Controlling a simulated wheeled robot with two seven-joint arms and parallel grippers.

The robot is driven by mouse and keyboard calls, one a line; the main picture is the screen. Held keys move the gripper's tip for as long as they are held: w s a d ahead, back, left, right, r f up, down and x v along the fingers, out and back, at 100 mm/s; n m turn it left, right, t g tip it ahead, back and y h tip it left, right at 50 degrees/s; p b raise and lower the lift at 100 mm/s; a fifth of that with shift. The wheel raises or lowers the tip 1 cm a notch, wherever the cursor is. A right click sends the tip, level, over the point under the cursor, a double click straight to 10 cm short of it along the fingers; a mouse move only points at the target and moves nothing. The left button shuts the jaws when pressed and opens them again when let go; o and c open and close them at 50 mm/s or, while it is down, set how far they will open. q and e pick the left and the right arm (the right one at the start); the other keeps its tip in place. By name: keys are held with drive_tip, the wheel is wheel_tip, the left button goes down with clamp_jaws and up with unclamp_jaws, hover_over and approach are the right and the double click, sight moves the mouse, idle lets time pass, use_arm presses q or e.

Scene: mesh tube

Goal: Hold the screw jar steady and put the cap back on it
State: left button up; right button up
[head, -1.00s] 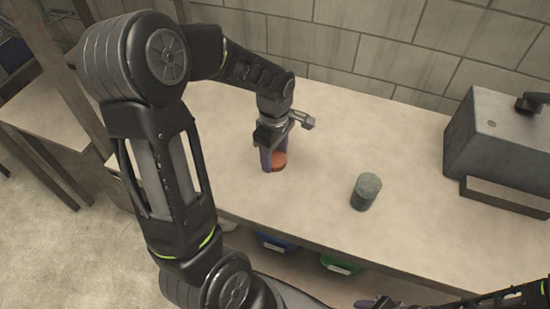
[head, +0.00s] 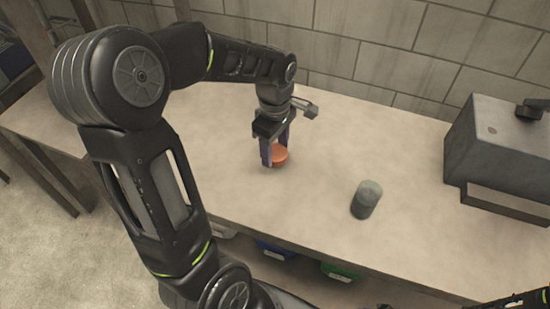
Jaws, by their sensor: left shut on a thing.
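The cap (head: 280,157) is a round orange disc on the left-middle of the worktable. My left gripper (head: 274,158) points down from above with its purple fingers on either side of the cap, shut on it. The cap seems to be at or just above the table top; I cannot tell the gap. The screw jar (head: 366,200) is a grey-green cylinder standing upright to the right of the cap, nearer the front edge, with nothing holding it. Only a sliver of my right arm shows at the bottom right corner; its gripper is out of view.
The pale worktable (head: 330,130) is clear between the cap and the jar. A grey metal box (head: 500,150) with a handle stands at the right. A block wall (head: 400,50) closes the back. Blue (head: 275,250) and green (head: 341,271) bins sit below the front edge.

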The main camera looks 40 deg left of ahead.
sight(275, 152)
use_arm(q)
wheel_tip(275, 152, up, 5)
drive_tip(key=shift+f, duration=0.2)
idle(0.5)
